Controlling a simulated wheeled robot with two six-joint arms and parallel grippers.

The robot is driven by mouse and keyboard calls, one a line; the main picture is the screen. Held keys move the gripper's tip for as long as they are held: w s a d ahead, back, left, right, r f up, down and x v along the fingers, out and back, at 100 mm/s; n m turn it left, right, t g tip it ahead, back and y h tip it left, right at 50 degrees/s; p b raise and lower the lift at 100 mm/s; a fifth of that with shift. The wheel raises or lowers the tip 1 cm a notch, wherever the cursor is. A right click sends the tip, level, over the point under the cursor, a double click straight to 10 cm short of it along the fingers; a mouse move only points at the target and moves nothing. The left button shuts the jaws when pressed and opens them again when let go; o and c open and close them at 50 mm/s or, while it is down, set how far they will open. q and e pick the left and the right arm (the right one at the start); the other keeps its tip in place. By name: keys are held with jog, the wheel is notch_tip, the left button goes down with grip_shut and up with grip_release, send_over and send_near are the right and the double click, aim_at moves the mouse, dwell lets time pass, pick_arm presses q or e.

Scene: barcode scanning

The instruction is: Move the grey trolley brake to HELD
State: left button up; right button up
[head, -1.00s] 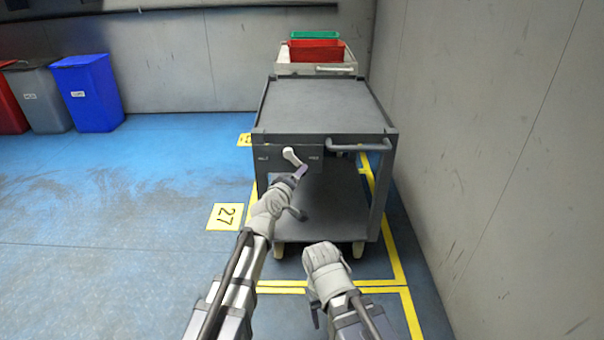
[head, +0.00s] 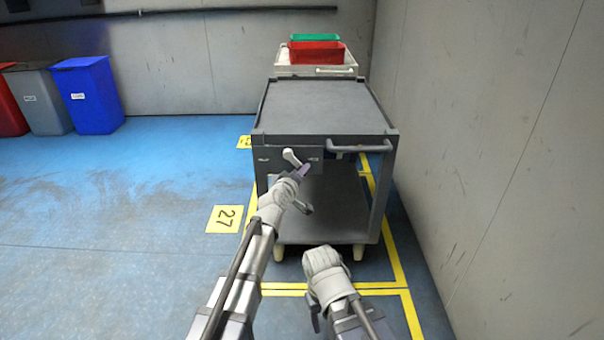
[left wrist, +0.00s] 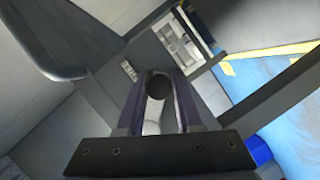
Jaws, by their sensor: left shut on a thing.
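The grey trolley (head: 325,105) stands ahead, with a dark brake panel (head: 275,154) on its near side under the top. The white brake lever (head: 291,157) is tilted, its upper-left end showing above my fingers. My left gripper (head: 305,171) is shut on the lever. In the left wrist view, the purple fingers (left wrist: 158,105) flank the pale lever (left wrist: 153,118) and its dark round end. My right arm's wrist is low in the head view; its fingertips cannot be made out.
A push handle (head: 359,147) juts from the trolley's near right edge. A wall (head: 480,130) is close on the right. Another trolley with a red crate (head: 316,52) and a green one stands behind. Blue (head: 88,95), grey and red bins stand far left. Blue floor is clear on the left.

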pick_arm(q)
grip_shut()
dwell(0.8)
jog(key=shift+a, duration=0.1)
jog(key=shift+a+m+g+y+p, duration=0.2)
jog(key=shift+a+m+y+p, duration=0.35)
jog(key=shift+a+m+y, duration=1.05)
jog(key=shift+a+m+g+y+p, duration=0.2)
jog(key=shift+a+m+y+p, duration=0.75)
jog(key=shift+m, duration=1.2)
jog(key=shift+a+m+g+y+p, duration=0.2)
jog(key=shift+a+m+y, duration=0.85)
jog(key=shift+a+m, duration=0.7)
jog(key=shift+d, duration=0.1)
jog(key=o, duration=0.8)
grip_release()
